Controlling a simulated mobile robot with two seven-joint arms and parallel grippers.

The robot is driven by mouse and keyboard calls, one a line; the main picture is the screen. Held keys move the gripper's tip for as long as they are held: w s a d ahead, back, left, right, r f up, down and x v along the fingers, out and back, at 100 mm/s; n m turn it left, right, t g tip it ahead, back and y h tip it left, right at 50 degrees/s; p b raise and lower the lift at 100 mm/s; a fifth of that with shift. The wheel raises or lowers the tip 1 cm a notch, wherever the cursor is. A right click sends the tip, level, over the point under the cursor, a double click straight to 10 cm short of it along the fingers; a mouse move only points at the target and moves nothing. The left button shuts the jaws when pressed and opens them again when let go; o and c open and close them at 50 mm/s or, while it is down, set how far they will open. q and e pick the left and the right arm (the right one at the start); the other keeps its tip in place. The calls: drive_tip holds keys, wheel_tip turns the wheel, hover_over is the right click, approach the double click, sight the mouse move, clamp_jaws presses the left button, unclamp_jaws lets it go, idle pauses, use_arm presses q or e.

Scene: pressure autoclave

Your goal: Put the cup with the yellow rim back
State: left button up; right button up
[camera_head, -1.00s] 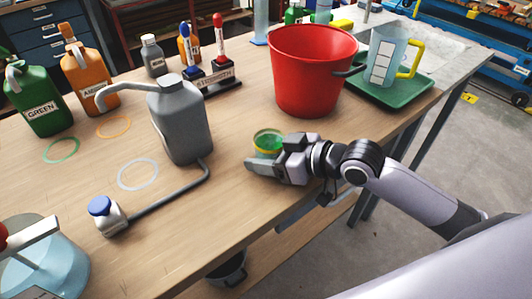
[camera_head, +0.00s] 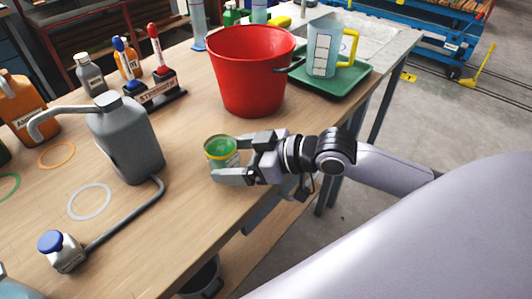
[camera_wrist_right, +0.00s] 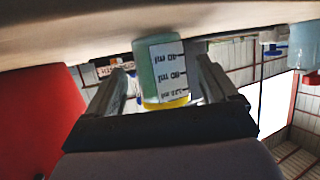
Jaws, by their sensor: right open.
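The cup with the yellow rim (camera_head: 221,153) is a small green cup standing upright on the wooden table (camera_head: 165,215), in front of the red bucket. My right gripper (camera_head: 228,160) is open at the cup's right side, with its fingertips beside the cup and a finger on either side. In the right wrist view the cup (camera_wrist_right: 160,65) appears upside down, with a white scale label, between the spread fingers of my right gripper (camera_wrist_right: 161,66). A gap shows on each side of the cup there. My left gripper is not in view.
The red bucket (camera_head: 250,75) stands behind the cup. A blue pitcher with a yellow handle (camera_head: 322,47) is on a green tray (camera_head: 335,82). A grey jug (camera_head: 127,140) stands left, near white (camera_head: 90,217) and orange (camera_head: 57,155) rings. The table's front edge runs below my right gripper.

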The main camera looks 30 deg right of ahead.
drive_tip(key=v, duration=0.7)
drive_tip(key=shift+s+d+r, duration=0.3)
drive_tip(key=shift+s+r, duration=0.05)
drive_tip(key=shift+s, duration=0.05)
idle(0.3)
